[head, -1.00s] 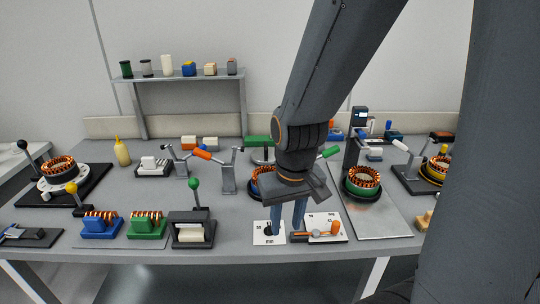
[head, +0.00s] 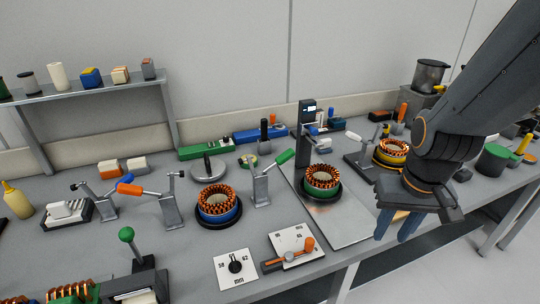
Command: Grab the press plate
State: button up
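I cannot tell for sure which thing is the press plate. One candidate is a round grey disc with an upright pin (head: 207,170), lying at the back left of the middle of the bench. Another is the flat silver plate (head: 345,226) by the dark column, with a green-based copper-wound stator (head: 322,181) at its back. My gripper (head: 397,226) is at the right, pointing down near the bench's front edge, right of the silver plate.
A blue-based stator (head: 218,205) stands left of the silver plate, near upright toggle clamps. White gauge cards (head: 232,282) lie at the front. A dark column (head: 303,140) rises behind the green stator. More stators and a grey pot (head: 430,76) stand at the right.

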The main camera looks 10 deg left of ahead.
aim_at(208, 169)
jog(key=z, duration=2.05)
jog(key=k, duration=1.75)
jog(key=u, duration=1.75)
